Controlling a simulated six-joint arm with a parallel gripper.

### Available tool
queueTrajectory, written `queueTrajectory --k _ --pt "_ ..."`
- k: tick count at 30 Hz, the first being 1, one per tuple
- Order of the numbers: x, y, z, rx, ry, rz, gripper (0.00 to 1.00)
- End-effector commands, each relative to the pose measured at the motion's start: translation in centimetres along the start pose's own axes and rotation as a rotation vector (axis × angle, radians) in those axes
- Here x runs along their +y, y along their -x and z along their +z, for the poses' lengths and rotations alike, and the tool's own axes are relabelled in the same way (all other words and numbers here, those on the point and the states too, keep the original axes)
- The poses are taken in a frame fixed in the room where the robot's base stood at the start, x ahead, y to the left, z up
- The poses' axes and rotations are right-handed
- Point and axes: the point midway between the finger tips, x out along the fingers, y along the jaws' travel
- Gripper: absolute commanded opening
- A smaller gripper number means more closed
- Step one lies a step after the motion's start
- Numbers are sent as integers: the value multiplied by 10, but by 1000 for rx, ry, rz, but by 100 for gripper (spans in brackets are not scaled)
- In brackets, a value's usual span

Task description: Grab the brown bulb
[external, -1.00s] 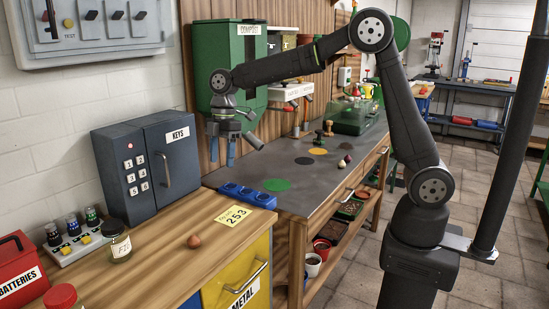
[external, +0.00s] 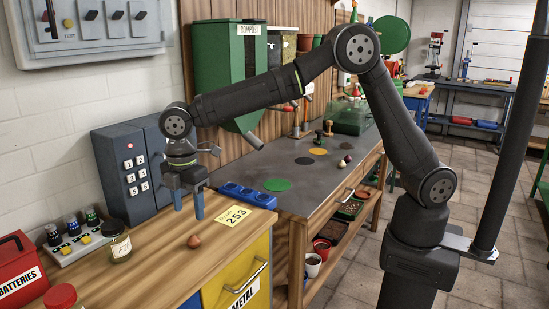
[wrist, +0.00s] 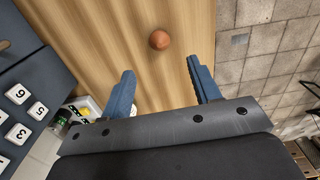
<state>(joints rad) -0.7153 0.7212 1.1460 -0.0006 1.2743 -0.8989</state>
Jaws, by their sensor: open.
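The brown bulb (external: 194,241) sits on the wooden bench top near its front edge. It also shows in the wrist view (wrist: 159,40), beyond my fingertips and roughly midway between them. My gripper (external: 188,203) points down over the bench, behind and slightly left of the bulb in the external view. Its two blue fingers are apart and nothing is between them. In the wrist view my gripper (wrist: 163,80) is open, with clear wood between it and the bulb.
The dark keys safe (external: 133,170) stands close to my gripper at the left. A glass jar (external: 117,243) stands left of the bulb. A blue tray (external: 246,195) and a yellow 253 card (external: 237,216) lie to the right. The wood around the bulb is clear.

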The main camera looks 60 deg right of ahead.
Motion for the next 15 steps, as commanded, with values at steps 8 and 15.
queueTrajectory --k 8,15 --pt "0 -38 0 -1 0 -2 57" --pt "0 -62 2 -1 0 -3 57"
